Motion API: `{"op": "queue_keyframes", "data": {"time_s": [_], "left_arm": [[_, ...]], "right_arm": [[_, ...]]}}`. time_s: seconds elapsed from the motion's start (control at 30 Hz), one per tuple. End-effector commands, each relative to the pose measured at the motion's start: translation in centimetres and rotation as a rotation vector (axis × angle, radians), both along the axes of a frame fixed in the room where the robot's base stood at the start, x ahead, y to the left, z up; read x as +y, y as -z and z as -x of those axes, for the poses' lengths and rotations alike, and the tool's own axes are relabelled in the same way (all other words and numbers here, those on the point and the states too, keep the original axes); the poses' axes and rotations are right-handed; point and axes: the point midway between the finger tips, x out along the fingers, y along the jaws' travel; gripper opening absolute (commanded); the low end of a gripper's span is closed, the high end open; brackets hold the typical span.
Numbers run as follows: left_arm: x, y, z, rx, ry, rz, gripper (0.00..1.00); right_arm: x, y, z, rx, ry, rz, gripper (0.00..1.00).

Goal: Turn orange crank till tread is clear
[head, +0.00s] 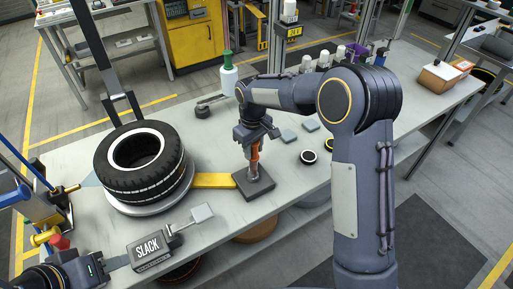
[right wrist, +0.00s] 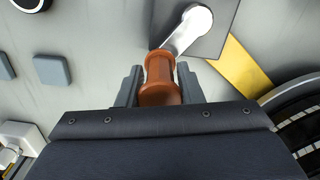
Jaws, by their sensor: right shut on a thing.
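The orange crank handle (head: 254,152) stands upright on a dark base block (head: 254,184) right of the tyre. My right gripper (head: 256,133) is shut on it from above. In the right wrist view the orange handle (right wrist: 161,78) sits between the fingers, with its silver crank arm (right wrist: 188,30) reaching up and right. A yellow bar (head: 213,181) runs from the block toward the tyre. The black tyre (head: 168,188) lies flat on a pale round plate (head: 150,207); its near tread shows. My left gripper (head: 97,268) is at the lower left; its finger opening is unclear.
A dark box marked SLACK (head: 149,252), with a grey tab (head: 201,214), lies in front of the tyre. A black post (head: 98,45) rises behind the tyre. A green-topped bottle (head: 228,77) and small grey squares (head: 289,136) are on the bench. Blue and brass tools crowd the left edge.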

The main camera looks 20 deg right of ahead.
Motion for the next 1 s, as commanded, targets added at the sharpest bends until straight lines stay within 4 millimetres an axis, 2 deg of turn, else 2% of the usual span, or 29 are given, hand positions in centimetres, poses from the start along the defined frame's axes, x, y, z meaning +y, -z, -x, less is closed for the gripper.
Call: {"op": "queue_keyframes", "data": {"time_s": [0.6,0.63,0.7,0.73,1.0], "left_arm": [[0.0,-0.01,0.0,0.0,0.0,0.0,0.36],[0.0,0.0,0.0,0.0,0.0,0.0,0.36],[0.0,0.0,0.0,0.0,0.0,0.0,0.36],[0.0,0.0,0.0,0.0,0.0,0.0,0.36],[0.0,0.02,0.0,0.0,0.0,0.0,0.36]], "right_arm": [[0.31,-0.06,-0.14,-0.003,-0.044,-0.001,0.0],[0.31,-0.06,-0.14,-0.003,-0.044,-0.001,0.35],[0.31,-0.06,-0.14,-0.003,-0.044,-0.001,0.44],[0.3,-0.06,-0.13,-0.003,-0.044,-0.001,0.46],[0.29,-0.11,-0.11,-0.002,-0.043,-0.001,0.46]]}}
